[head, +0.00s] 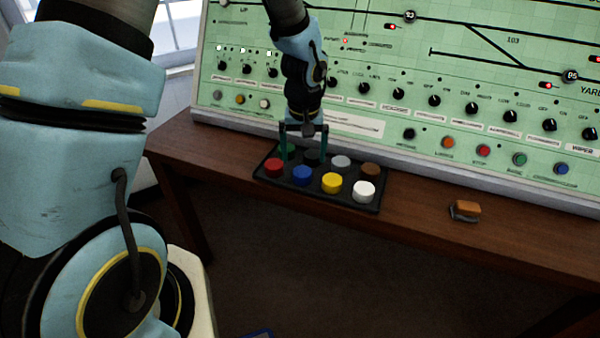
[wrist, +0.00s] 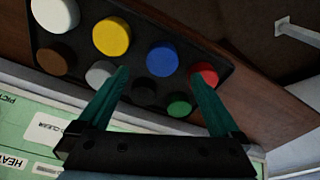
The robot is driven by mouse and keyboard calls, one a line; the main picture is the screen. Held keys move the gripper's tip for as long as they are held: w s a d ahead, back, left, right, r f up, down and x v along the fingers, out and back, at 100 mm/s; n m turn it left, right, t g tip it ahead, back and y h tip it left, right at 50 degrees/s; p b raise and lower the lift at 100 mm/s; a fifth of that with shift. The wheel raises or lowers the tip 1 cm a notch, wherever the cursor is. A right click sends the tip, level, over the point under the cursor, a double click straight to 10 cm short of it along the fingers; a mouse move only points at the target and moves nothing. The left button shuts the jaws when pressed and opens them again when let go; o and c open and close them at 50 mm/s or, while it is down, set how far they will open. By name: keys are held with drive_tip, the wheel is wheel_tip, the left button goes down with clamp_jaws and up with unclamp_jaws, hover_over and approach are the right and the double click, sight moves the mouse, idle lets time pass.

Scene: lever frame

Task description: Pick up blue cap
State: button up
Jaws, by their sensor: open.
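The blue cap (head: 302,176) sits in the front row of a black tray (head: 318,200), between the red cap (head: 274,168) and the yellow cap (head: 332,183). In the wrist view the blue cap (wrist: 162,59) lies just beyond the fingertips, between them from side to side. My gripper (head: 303,158) is open and empty above the tray's back row. In the wrist view its two teal fingers (wrist: 162,72) point toward the blue cap, apart from it as far as I can tell. The red cap (wrist: 204,74) shows near the right fingertip.
The back row holds green (wrist: 179,105), black (wrist: 145,91), grey (head: 341,162) and brown (head: 370,171) caps. A white cap (head: 364,192) ends the front row. A green control panel (head: 450,70) rises behind the wooden desk (head: 420,225). An orange-topped object (head: 466,210) lies to the right.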

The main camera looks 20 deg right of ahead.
sight(302, 171)
drive_tip(key=shift+w+f+p, duration=0.15)
drive_tip(key=shift+f+p, duration=0.25)
drive_tip(key=shift+f, duration=0.95)
drive_tip(key=shift+w+f+p, duration=0.15)
drive_tip(key=shift+f+p, duration=0.2)
drive_tip(key=shift+f, duration=1)
drive_tip(key=c, duration=1.4)
